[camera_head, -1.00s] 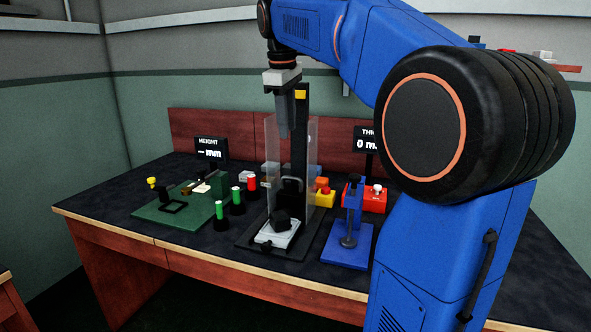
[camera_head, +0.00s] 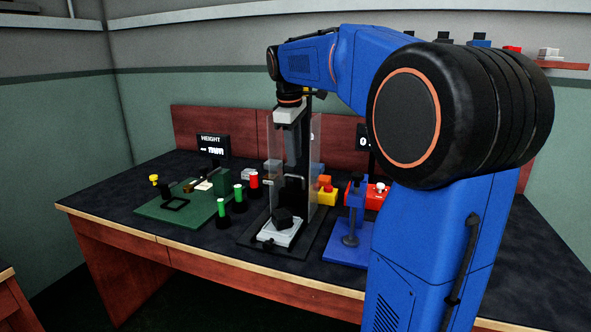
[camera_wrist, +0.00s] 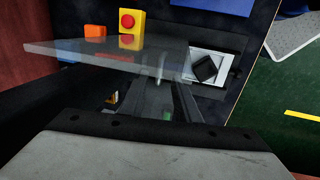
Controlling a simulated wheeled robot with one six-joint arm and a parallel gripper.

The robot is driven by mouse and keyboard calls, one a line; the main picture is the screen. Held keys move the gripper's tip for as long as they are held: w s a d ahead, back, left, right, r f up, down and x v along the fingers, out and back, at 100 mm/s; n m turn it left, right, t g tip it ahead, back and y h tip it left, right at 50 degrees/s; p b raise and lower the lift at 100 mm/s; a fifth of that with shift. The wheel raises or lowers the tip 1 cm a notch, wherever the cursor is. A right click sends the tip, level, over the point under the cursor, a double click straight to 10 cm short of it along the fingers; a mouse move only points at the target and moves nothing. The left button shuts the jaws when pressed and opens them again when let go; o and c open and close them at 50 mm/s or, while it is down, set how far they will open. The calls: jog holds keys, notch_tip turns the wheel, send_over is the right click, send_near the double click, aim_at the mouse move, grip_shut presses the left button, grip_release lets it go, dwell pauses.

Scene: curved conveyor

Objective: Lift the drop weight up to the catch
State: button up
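The drop weight (camera_head: 291,194) is a dark block low in the test tower, behind a clear shield, with a grey bar handle (camera_head: 295,180) on top. In the wrist view the handle (camera_wrist: 160,67) shows as a pale loop just beyond my fingers. My gripper (camera_head: 299,170) points down inside the tower, its tips close above the handle. In the wrist view the gripper (camera_wrist: 166,88) has its two fingers apart, with a gap between them. Whether they touch the handle is unclear. The catch cannot be made out; my arm covers the tower's upper part.
A clear shield (camera_head: 316,165) stands close beside my gripper. A white plate (camera_head: 279,234) with a black faceted piece (camera_head: 283,217) lies in front. Green-topped posts (camera_head: 222,207) stand left, a blue press (camera_head: 349,230) right. A height display (camera_head: 211,146) stands behind.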

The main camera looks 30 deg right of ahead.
aim_at(295, 176)
jog(key=shift+w+d+f, duration=0.1)
jog(key=shift+d+f, duration=0.05)
jog(key=shift+f, duration=0.8)
jog(key=shift+w+d+f, duration=0.15)
jog(key=shift+f, duration=0.8)
jog(key=shift+w+d+f, duration=0.1)
jog(key=shift+d+f, duration=0.05)
jog(key=shift+f, duration=0.8)
grip_shut()
